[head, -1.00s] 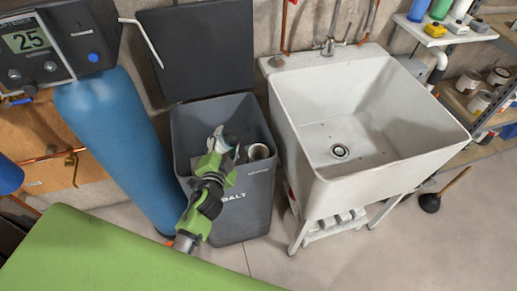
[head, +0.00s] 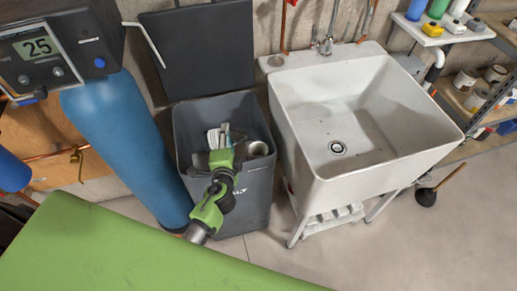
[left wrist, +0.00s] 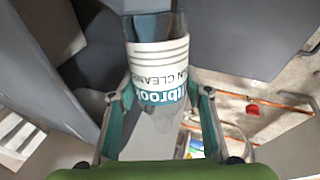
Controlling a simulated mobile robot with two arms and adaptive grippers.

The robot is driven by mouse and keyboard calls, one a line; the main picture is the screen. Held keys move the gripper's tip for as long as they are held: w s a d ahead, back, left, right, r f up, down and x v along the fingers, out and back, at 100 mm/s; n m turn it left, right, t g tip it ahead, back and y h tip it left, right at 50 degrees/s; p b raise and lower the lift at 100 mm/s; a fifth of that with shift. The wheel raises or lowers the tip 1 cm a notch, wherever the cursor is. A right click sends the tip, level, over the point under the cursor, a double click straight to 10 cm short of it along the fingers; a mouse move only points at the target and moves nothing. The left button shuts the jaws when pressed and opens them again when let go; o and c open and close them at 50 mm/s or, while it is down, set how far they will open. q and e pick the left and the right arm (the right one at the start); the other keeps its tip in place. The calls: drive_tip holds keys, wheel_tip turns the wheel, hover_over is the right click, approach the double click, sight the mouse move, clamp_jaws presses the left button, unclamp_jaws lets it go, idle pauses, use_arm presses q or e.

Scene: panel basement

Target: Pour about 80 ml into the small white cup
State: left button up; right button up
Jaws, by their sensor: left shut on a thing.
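My left gripper (head: 222,158) is over the open grey bin in the head view. It is shut on a white and teal bottle (left wrist: 160,72) whose label reads "cleaner" in part. In the left wrist view its two fingers (left wrist: 160,108) are on either side of the bottle. In the head view the bottle is mostly hidden behind the gripper. I cannot make out the small white cup for sure; a small round white shape (head: 275,62) shows at the sink's back left corner. My right gripper is not in view.
The grey bin (head: 258,188) has its dark lid (head: 197,50) up behind it and holds a round can (head: 257,149). A white sink (head: 390,160) stands to its right, a blue cylinder (head: 125,145) to its left. A green surface (head: 110,250) is in front. Shelves stand far right.

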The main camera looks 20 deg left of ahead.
use_arm(q)
drive_tip(key=shift+m+y, duration=0.4)
drive_tip(key=shift+m, duration=0.2)
idle(0.4)
drive_tip(key=shift+s+a, duration=0.1)
drive_tip(key=shift+a, duration=0.55)
drive_tip(key=shift+a, duration=0.1)
drive_tip(key=shift+f+m+g, duration=0.1)
drive_tip(key=shift+m+g, duration=0.2)
drive_tip(key=shift+m, duration=0.1)
idle(1.4)
drive_tip(key=shift+s, duration=0.1)
